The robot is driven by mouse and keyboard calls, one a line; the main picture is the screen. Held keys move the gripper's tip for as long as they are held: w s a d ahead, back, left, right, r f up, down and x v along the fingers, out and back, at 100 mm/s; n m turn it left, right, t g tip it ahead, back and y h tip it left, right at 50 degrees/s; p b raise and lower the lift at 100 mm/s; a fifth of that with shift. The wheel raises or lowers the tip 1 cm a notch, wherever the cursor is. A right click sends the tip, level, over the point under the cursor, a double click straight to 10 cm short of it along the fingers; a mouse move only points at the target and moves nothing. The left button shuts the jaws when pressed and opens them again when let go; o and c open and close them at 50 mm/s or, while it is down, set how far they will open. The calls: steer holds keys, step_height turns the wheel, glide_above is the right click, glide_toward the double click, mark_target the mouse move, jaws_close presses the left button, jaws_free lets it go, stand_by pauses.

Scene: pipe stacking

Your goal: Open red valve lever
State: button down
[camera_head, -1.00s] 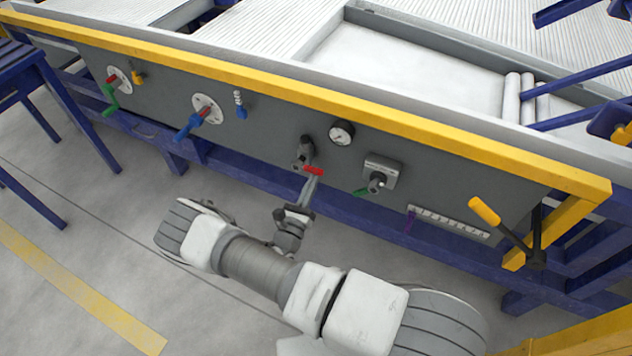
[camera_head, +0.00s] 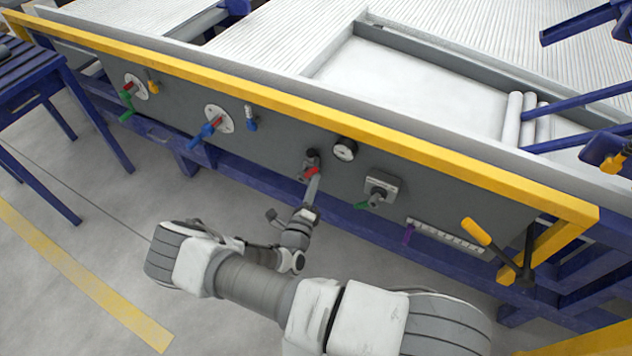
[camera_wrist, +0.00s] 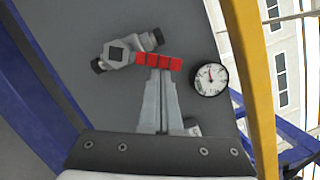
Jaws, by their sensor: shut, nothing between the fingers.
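The red valve lever (camera_head: 311,174) is on a grey valve (camera_head: 312,157) on the dark panel. In the head view it slants, its right end higher. In the wrist view the red lever (camera_wrist: 145,59) reaches right from the valve body (camera_wrist: 118,53) across the tips of my gripper (camera_wrist: 160,73). My gripper (camera_head: 313,181) is shut with nothing between its fingers. Its fingertips are right at the lever and seem to press against its side; exact contact cannot be told.
A round gauge (camera_head: 344,149) sits right of the valve, also in the wrist view (camera_wrist: 210,79). A grey switch box (camera_head: 382,188) with a green handle is further right. A blue-handled valve (camera_head: 213,126) is left. A yellow rail (camera_head: 420,155) runs above the panel.

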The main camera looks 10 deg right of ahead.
mark_target(307, 175)
steer(key=n, duration=0.1)
steer(key=a+r+n+p, duration=0.1)
steer(key=n, duration=0.1)
steer(key=w+r+n+g+y+p, duration=0.1)
steer(key=n, duration=0.1)
steer(key=shift+a, duration=0.2)
steer(key=shift+w+a, duration=0.15)
steer(key=shift+a, duration=0.1)
steer(key=shift+p, duration=0.3)
